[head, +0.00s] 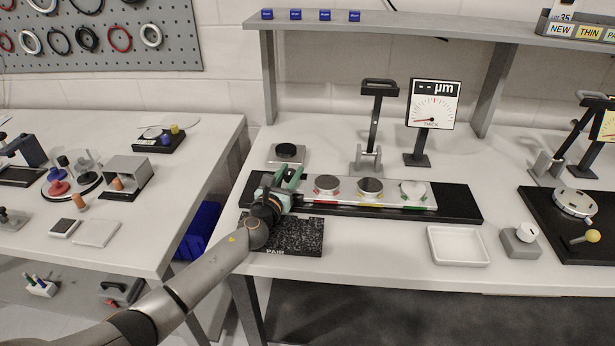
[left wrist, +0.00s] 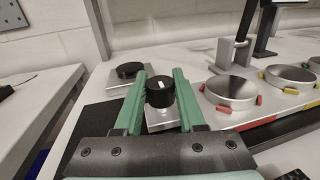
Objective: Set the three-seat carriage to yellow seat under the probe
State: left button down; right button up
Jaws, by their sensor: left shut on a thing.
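The three-seat carriage (head: 350,203) is a silver bar on a long black rail (head: 455,203). Its red-marked seat (head: 327,185) is on the left, the yellow-marked seat (head: 370,187) in the middle and the green-marked seat (head: 413,190) on the right. The yellow seat looks dark inside; the green one looks pale. The probe stand (head: 366,160), with a black handle on top, stands behind the carriage, roughly behind the yellow seat; its tip is not clear. My left gripper (head: 290,178) is shut on the black knob (left wrist: 163,94) at the carriage's left end. My right gripper is not in view.
A dial gauge (head: 433,104) stands behind the rail. A black speckled mat (head: 295,236) lies in front of it, and a white tray (head: 458,245) sits at the front right. A plate with a black disc (head: 286,152) lies behind my left gripper.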

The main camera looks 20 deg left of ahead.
pick_arm(q)
jog(key=shift+d+f, duration=0.1)
jog(key=c, duration=0.5)
grip_release()
jog(key=s, duration=0.8)
jog(key=s+p, duration=0.1)
jog(key=s, duration=0.3)
jog(key=shift+s+d, duration=0.25)
jog(key=shift+d, duration=0.05)
